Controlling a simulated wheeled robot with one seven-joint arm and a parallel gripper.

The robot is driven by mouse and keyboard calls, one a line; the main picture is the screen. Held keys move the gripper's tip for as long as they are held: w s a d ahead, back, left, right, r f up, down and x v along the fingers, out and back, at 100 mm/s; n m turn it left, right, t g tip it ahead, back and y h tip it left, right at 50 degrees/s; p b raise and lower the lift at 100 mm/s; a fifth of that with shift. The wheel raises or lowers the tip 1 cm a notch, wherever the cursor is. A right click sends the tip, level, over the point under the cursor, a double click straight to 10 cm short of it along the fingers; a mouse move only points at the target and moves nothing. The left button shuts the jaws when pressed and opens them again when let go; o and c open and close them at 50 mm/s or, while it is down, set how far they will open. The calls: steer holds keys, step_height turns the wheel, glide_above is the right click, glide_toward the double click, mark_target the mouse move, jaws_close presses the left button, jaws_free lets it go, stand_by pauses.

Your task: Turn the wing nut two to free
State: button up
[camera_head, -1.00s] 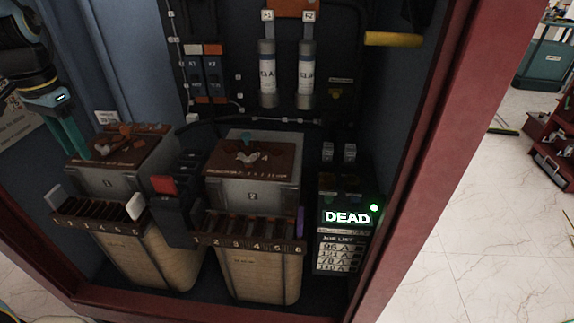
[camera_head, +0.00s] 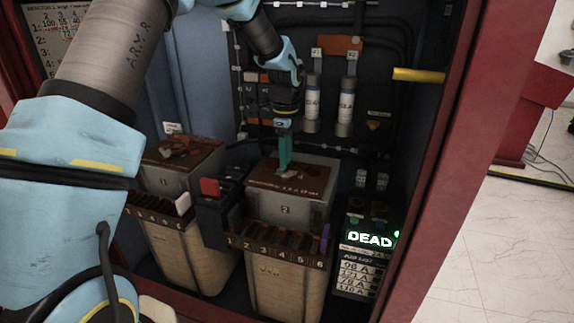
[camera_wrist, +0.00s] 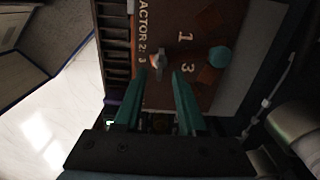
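The box marked 2 (camera_head: 288,210) stands in the cabinet with a rusty brown lid (camera_head: 312,178). A pale grey wing nut (camera_wrist: 157,62) sits on the lid in the wrist view. My gripper (camera_head: 285,172) points down over the lid, its teal fingers hiding part of it in the head view. In the wrist view my gripper (camera_wrist: 160,76) is open, with a clear gap between the fingers. The wing nut shows at the fingertips, within the gap's width; I cannot tell whether they touch. A round teal knob (camera_wrist: 219,56) and the painted digits 1 and 3 are beside it.
A second box marked 1 (camera_head: 172,180) stands to the left. A dark block with a red switch (camera_head: 209,187) is between the boxes. Two fuses (camera_head: 347,105) are behind, and a lit DEAD display (camera_head: 370,239) is at right. The red cabinet frame (camera_head: 440,170) bounds the right side.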

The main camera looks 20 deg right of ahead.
mark_target(285, 174)
steer(key=shift+a+f, duration=0.1)
steer(key=shift+f, duration=1.7)
jaws_close()
